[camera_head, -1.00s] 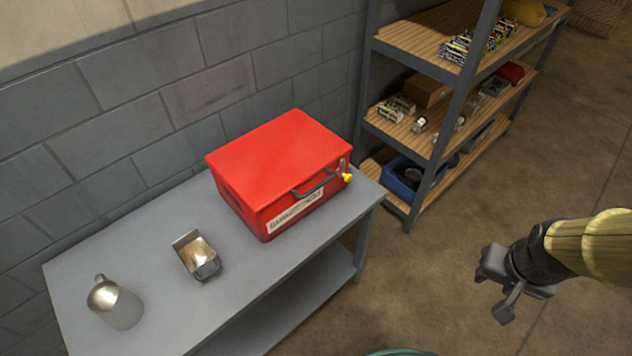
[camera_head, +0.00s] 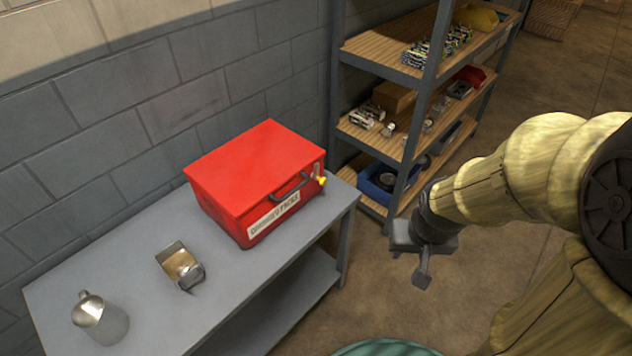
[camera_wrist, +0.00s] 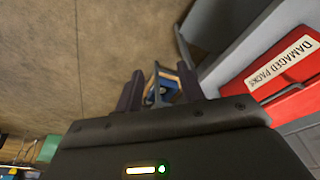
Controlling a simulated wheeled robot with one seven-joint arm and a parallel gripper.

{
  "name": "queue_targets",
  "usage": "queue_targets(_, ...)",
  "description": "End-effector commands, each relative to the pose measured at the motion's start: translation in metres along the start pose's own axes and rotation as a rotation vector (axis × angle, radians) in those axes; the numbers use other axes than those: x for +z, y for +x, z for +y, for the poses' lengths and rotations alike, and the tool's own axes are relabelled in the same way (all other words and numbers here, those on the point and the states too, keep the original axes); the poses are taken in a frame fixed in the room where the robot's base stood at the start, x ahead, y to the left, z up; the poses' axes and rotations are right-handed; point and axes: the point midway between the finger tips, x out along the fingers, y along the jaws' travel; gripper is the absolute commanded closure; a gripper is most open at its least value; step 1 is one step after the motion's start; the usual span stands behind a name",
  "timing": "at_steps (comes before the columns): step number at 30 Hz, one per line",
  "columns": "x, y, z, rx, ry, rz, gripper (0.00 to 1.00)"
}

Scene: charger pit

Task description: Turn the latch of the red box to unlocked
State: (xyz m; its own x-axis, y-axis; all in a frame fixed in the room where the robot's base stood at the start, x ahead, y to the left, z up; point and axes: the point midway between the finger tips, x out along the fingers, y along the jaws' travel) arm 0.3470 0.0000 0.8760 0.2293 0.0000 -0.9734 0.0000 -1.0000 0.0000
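The red box (camera_head: 250,172) sits closed on the grey workbench, with a black handle and a "DAMAGED PACKS" label on its front. Its small yellow latch (camera_head: 321,181) is at the right end of the front face; its exact turn is too small to tell. In the wrist view, part of the red box (camera_wrist: 289,98) shows at the right edge, and I cannot make out the latch there. My gripper (camera_head: 409,268) is right of the box and apart from it, over the floor. In the wrist view its fingers (camera_wrist: 159,88) are spread with nothing held between them.
The grey workbench (camera_head: 228,300) also bears an open metal container (camera_head: 180,265) and a metal canister (camera_head: 101,318). A shelf rack (camera_head: 385,138) with bins and parts stands behind, right of the bench. Open floor lies right of the bench.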

Motion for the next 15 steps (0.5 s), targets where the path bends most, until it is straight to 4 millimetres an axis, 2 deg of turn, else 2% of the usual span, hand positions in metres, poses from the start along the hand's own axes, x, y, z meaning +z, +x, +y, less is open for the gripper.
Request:
queue_targets(9, -0.005, 0.005, 0.003, 0.008, -0.016, 0.011, 0.61)
queue_targets(11, -0.012, 0.013, 0.005, 0.017, -0.043, 0.027, 0.61)
queue_targets(15, -0.041, 0.043, 0.015, 0.036, -0.159, 0.098, 0.61)
